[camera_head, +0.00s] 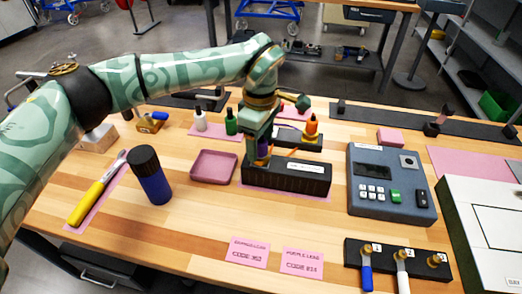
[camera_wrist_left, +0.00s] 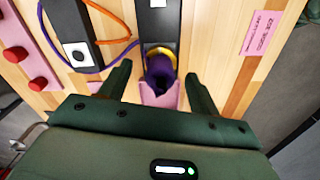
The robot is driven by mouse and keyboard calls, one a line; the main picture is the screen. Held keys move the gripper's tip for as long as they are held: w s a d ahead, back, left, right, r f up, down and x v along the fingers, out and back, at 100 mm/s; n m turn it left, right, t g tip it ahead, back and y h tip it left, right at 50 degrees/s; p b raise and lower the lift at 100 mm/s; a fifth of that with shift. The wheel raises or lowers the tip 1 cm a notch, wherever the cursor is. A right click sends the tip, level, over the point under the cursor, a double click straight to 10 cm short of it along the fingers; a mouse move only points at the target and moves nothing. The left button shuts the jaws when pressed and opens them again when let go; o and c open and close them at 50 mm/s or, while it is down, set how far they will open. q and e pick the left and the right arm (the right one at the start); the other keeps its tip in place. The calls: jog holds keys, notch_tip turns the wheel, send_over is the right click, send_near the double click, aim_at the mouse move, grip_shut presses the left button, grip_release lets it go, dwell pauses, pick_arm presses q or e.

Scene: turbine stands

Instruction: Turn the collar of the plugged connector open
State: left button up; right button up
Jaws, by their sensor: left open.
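The plugged connector has a dark purple body (camera_wrist_left: 161,72) and a yellow collar ring (camera_wrist_left: 160,50). It sits at one end of the black socket block (camera_head: 305,179), which also shows in the left wrist view (camera_wrist_left: 158,20). In the head view the connector is mostly hidden by my left gripper (camera_head: 262,158), which points down over the block's left end. In the left wrist view my left gripper (camera_wrist_left: 158,78) is open, with one finger on each side of the connector and visible gaps. I cannot tell how far the collar is turned. My right gripper is not in view.
Behind the block stands a dark box with an orange-capped part (camera_head: 311,126); purple and orange cables (camera_wrist_left: 117,38) run near it. A pink tray (camera_head: 214,167), dark blue cylinder (camera_head: 150,176) and grey keypad unit (camera_head: 391,187) stand around. The front middle holds two pink code cards (camera_head: 302,262).

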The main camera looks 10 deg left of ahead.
pick_arm(q)
jog(key=shift+f, duration=1.55)
jog(key=c, duration=1)
